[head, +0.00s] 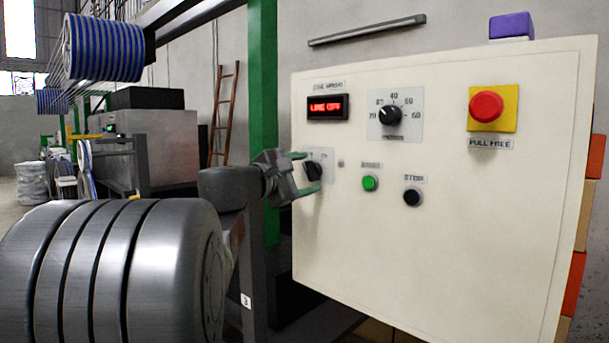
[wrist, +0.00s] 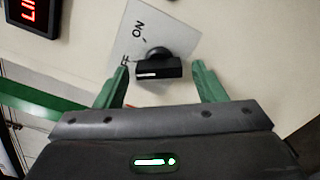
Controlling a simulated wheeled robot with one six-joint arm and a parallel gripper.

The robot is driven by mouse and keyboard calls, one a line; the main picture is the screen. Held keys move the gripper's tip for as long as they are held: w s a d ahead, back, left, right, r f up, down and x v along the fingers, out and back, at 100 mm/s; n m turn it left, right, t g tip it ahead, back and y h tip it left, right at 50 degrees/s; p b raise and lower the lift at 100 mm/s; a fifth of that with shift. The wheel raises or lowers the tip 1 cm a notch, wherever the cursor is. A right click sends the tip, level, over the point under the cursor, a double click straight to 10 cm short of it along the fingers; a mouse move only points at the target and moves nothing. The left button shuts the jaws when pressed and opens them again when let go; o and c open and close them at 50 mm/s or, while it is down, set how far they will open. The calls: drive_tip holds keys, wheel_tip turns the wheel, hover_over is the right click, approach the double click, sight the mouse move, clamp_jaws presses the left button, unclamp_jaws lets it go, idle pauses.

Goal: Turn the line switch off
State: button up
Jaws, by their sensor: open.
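The line switch is a black rotary knob (wrist: 159,68) on a pale plate (wrist: 185,40) marked ON, with a second label, partly covered, that reads as OFF. Its white mark is on the left part of the bar, towards the OFF label. In the head view the knob (head: 313,172) sits at the panel's left side, below a display (head: 327,107) that reads LINE OFF in red. My gripper (wrist: 160,72) is open, with one green finger on each side of the knob and visible gaps between. My gripper (head: 303,174) partly covers the plate in the head view.
The cream panel (head: 450,260) also carries a dial (head: 390,115), a green button (head: 370,183), a black button (head: 412,196) and a red emergency button (head: 486,106) on yellow. A green post (head: 263,80) stands at the panel's left edge.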

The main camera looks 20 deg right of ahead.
drive_tip(key=b+v, duration=0.2)
drive_tip(key=v, duration=1.1)
drive_tip(key=shift+a, duration=0.2)
drive_tip(key=p+x, duration=0.2)
drive_tip(key=x, duration=1.1)
drive_tip(key=shift+d, duration=0.4)
